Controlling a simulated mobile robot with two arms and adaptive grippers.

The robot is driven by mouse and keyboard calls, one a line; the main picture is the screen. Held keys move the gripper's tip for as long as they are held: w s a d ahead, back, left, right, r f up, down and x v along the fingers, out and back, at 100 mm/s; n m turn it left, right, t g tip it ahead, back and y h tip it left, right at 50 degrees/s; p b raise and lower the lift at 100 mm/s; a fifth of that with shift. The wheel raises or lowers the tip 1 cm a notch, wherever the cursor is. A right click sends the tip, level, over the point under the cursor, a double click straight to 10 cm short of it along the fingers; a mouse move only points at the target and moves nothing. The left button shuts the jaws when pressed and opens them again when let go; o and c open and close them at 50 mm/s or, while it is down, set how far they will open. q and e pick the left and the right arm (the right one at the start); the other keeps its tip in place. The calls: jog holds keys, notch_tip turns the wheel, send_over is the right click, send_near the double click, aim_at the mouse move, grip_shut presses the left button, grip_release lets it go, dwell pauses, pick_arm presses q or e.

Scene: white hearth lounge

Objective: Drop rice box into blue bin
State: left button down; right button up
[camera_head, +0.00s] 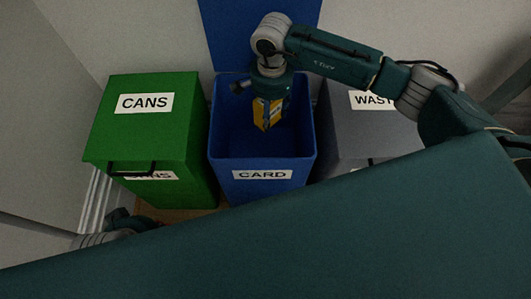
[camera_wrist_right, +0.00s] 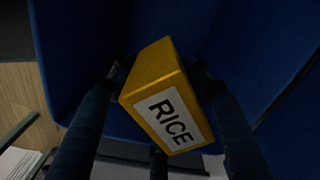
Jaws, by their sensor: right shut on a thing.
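The rice box (camera_head: 268,114) is yellow with a white label. In the right wrist view the box (camera_wrist_right: 172,115) shows the word RICE and sits tilted between the fingers. My right gripper (camera_head: 270,103) is shut on it and hangs down over the open blue bin (camera_head: 263,143), which is labelled CARD. The box is within the bin's opening in the head view; its exact height against the rim is hard to tell. The blue bin wall (camera_wrist_right: 80,40) surrounds it in the wrist view.
A green CANS bin (camera_head: 150,130) with a closed lid stands left of the blue bin. A grey bin (camera_head: 360,135), its label partly covered by my right arm, stands to the right. The blue bin's lid (camera_head: 225,30) is raised at the back, near a wall.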

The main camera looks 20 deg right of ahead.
jog(key=o, duration=1.2)
jog(key=shift+o, duration=0.2)
notch_tip(320, 180, up, 12)
